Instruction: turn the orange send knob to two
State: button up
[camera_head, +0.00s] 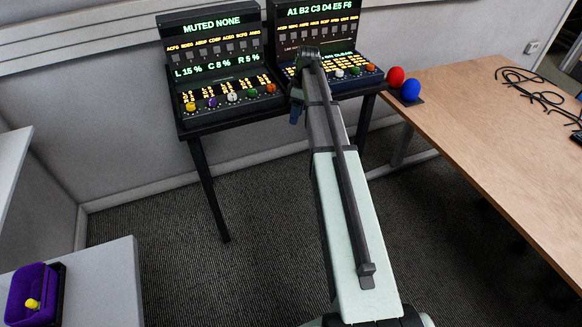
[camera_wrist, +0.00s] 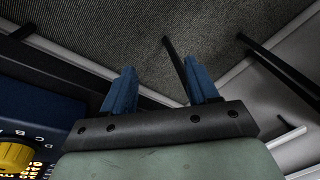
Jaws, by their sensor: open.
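Two consoles stand side by side at the back, each with a row of coloured knobs. The left console has an orange knob (camera_head: 271,88) at its right end. The right console has an orange knob (camera_head: 370,67) at its right end. I cannot read which is the send knob or where either points. My gripper (camera_head: 295,116) is over the gap between the consoles, at the left edge of the right one, apart from both orange knobs. In the wrist view, its two blue fingers (camera_wrist: 160,72) are open and empty. A yellow knob (camera_wrist: 14,156) shows at lower left there.
The left console's screen (camera_head: 213,46) reads "MUTED NONE" and L 15 %, C 8 %, R 5 %. My arm hides part of the right console (camera_head: 318,15).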

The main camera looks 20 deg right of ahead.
jog(key=s+a+f+m, duration=0.1)
jog(key=s+f, duration=0.3)
jog(key=f, duration=0.4)
jog(key=s+a+f+m+g, duration=0.1)
jog(key=s+a+f, duration=0.3)
jog(key=f, duration=0.5)
jog(key=shift+s+a, duration=0.35)
jog(key=shift+s, duration=0.05)
jog(key=shift+m, duration=0.3)
jog(key=s+a+f+m+h, duration=0.1)
jog(key=s+a+f+m, duration=0.1)
jog(key=s+f+m, duration=0.5)
jog(key=s+a+f+m+h, duration=0.1)
jog(key=s+a+f+m, duration=0.2)
jog(key=s+f, duration=0.65)
jog(key=s+a+f+g, duration=0.1)
jog(key=s+a+f, duration=0.1)
jog(key=s, duration=0.7)
jog(key=s+a+f+n+g, duration=0.1)
jog(key=s+a+f+g, duration=0.1)
jog(key=s, duration=0.7)
jog(key=s+a+f+n+g, duration=0.1)
jog(key=s+a+f, duration=0.3)
jog(key=s, duration=0.5)
notch_tip(320, 180, down, 2)
jog(key=shift+f+g, duration=0.1)
jog(key=shift+g, duration=0.5)
jog(key=shift+s, duration=0.1)
